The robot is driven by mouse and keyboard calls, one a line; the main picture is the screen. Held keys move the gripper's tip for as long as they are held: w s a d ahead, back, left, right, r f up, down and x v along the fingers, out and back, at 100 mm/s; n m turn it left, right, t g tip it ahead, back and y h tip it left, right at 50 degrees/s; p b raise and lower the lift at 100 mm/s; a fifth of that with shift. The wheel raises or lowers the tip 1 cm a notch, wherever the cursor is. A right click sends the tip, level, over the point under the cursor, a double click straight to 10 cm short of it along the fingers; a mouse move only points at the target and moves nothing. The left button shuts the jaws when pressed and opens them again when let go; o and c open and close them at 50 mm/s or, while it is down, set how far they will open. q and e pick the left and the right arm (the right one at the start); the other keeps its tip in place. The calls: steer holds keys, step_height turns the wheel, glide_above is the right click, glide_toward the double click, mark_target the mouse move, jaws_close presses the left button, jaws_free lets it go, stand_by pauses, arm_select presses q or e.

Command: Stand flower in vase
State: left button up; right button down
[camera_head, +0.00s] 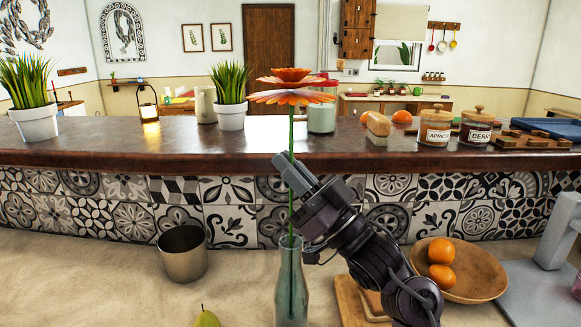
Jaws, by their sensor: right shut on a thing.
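An orange flower (291,95) with a long green stem stands upright in the middle of the view. My right gripper (287,168) is shut on its stem, above the vase. The vase (291,275) is a clear, bluish glass bottle with a narrow neck on the near counter. The lower stem shows through the glass, and it appears to run down inside the vase. The vase's base is cut off by the bottom edge of the picture. My left gripper is not in view.
A metal cup (183,254) stands left of the vase, and a pear (207,318) lies at the bottom edge. A wooden bowl (482,275) with oranges is at right, beyond wooden boards (352,300). Potted plants and jars line the raised dark ledge (100,150) behind.

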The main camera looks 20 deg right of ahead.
steer(key=c, duration=1.5)
jaws_free()
steer(key=b+v, duration=0.2)
steer(key=v, duration=0.6)
steer(key=shift+b, duration=0.3)
